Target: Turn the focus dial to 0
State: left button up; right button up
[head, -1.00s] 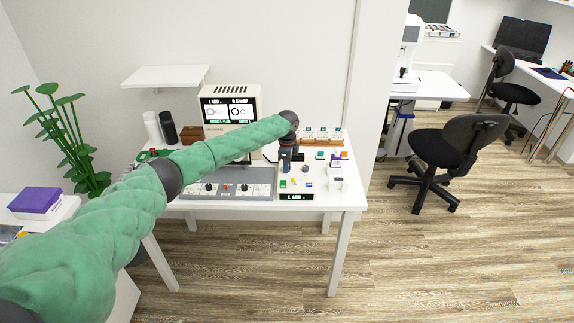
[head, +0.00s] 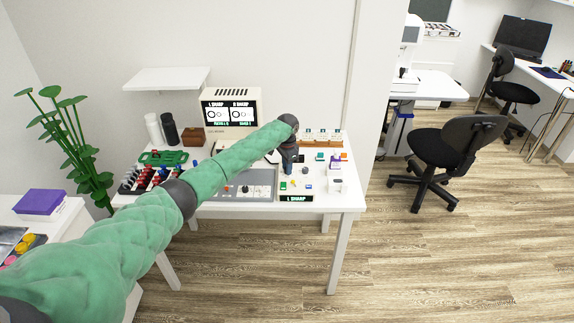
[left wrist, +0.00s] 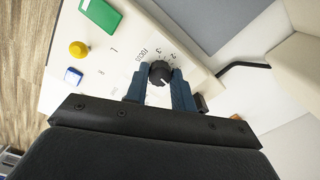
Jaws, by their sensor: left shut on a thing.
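The focus dial (left wrist: 160,71) is a round black knob with a white pointer line on a white panel, in the left wrist view. The word FOCUS and the numbers 1, 2 and 3 show around it; its pointer faces toward my gripper's palm, and I cannot read a number there. My left gripper (left wrist: 160,82) is shut on the dial, one blue finger on each side. In the head view my left gripper (head: 287,168) points down at the panel and hides the dial. The screen (head: 229,111) reads L SHARP and R SHARP; the small display (head: 296,198) reads L SHARP. My right gripper is not in view.
In the left wrist view a green block (left wrist: 101,14), a yellow knob (left wrist: 78,49) and a blue-and-white button (left wrist: 73,76) lie near the dial.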

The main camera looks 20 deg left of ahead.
pick_arm(q)
jog(key=shift+r+n+p, duration=0.1)
jog(key=shift+n+p, duration=0.2)
jog(key=shift+n, duration=0.6)
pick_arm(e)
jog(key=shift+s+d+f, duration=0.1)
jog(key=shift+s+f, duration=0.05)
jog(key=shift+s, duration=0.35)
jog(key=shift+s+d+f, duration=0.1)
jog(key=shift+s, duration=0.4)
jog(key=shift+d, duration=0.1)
pick_arm(q)
jog(key=o, duration=1)
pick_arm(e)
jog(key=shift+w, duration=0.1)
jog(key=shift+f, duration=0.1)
pick_arm(q)
jog(key=shift+r+b, duration=0.3)
jog(key=shift+r, duration=0.1)
notch_tip(320, 180, up, 6)
jog(key=shift+f+b, duration=0.25)
jog(key=shift+b, duration=0.85)
jog(key=shift+r, duration=0.7)
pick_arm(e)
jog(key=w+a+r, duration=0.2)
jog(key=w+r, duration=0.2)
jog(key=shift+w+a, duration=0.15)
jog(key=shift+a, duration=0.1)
pick_arm(q)
jog(key=shift+f, duration=0.1)
